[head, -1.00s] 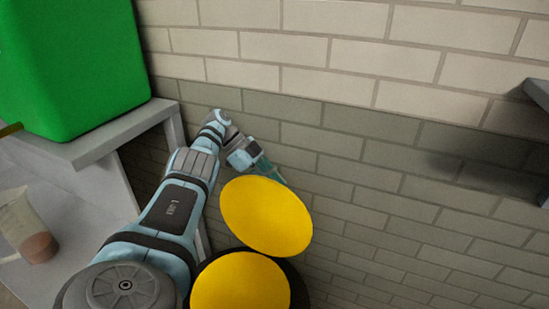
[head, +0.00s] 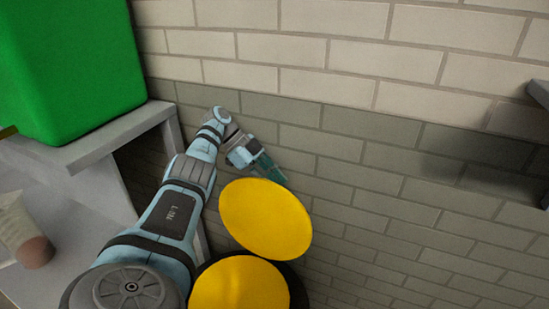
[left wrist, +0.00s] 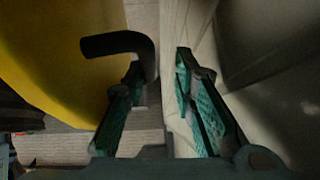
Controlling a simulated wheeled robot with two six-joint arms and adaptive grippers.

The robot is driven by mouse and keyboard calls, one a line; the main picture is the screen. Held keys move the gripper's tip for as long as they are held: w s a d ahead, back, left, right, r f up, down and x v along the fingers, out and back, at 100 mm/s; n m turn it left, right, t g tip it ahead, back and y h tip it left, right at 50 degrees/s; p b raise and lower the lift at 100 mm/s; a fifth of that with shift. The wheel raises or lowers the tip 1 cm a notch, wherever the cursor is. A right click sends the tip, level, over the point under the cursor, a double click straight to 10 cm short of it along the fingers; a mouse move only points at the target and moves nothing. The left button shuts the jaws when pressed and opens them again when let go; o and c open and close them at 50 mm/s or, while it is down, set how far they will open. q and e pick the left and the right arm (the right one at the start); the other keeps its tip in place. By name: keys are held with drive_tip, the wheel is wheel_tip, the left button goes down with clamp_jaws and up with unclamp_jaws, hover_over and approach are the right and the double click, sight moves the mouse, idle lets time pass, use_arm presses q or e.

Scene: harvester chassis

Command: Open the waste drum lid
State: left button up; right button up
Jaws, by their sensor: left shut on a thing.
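The yellow waste drum lid (head: 265,219) stands tilted up in the head view, above and behind a yellow disc (head: 240,284) with a dark rim, which looks like the drum's top. My left gripper (head: 270,167) is at the lid's far upper edge, its fingertips partly hidden behind the lid. In the left wrist view the lid's yellow face (left wrist: 55,60) fills the left side, and a dark bent handle (left wrist: 115,42) reaches between the fingers. My right gripper is not in view.
A brick wall (head: 400,170) stands close behind the lid and gripper. A green bin (head: 70,70) sits on a grey shelf (head: 100,145) at left, with a beaker (head: 25,235) below it. A dark grey ledge (head: 540,92) shows at the right edge.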

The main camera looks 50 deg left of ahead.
use_arm(q)
wheel_tip(320, 180, up, 8)
drive_tip(key=shift+s+d+r, duration=0.1)
drive_tip(key=shift+r, duration=0.05)
idle(0.4)
